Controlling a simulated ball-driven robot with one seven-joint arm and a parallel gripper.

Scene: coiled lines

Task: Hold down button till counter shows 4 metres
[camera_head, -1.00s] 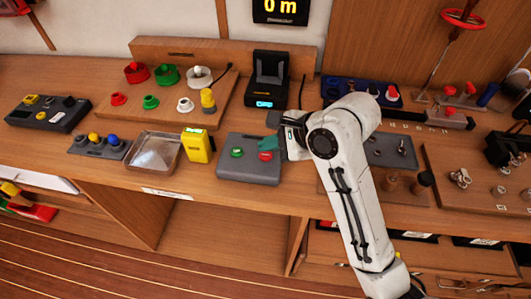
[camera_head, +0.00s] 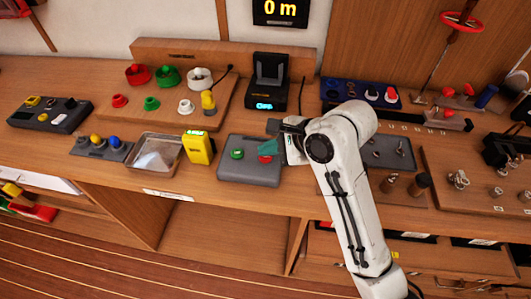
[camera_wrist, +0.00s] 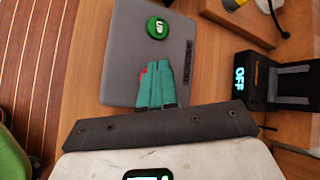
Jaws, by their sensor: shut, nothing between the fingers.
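The counter (camera_head: 281,9) on the wall reads "0 m". A grey control box (camera_head: 250,178) lies on the bench with a green button (camera_head: 237,154) on its left. In the wrist view the green button (camera_wrist: 157,27) is marked "UP" and is uncovered. My gripper (camera_head: 267,148) is shut and empty, its teal fingers over the right part of the box. In the wrist view the fingertips (camera_wrist: 155,68) cover most of a red button (camera_wrist: 143,72), with only a red edge showing. I cannot tell whether the fingers touch it.
A black device (camera_head: 266,85) showing "OFF" stands behind the box. A yellow gadget (camera_head: 198,148) and a metal tray (camera_head: 148,166) are to the left. A board with coloured buttons (camera_head: 195,105) is behind them. Panels with switches and knobs lie to the right.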

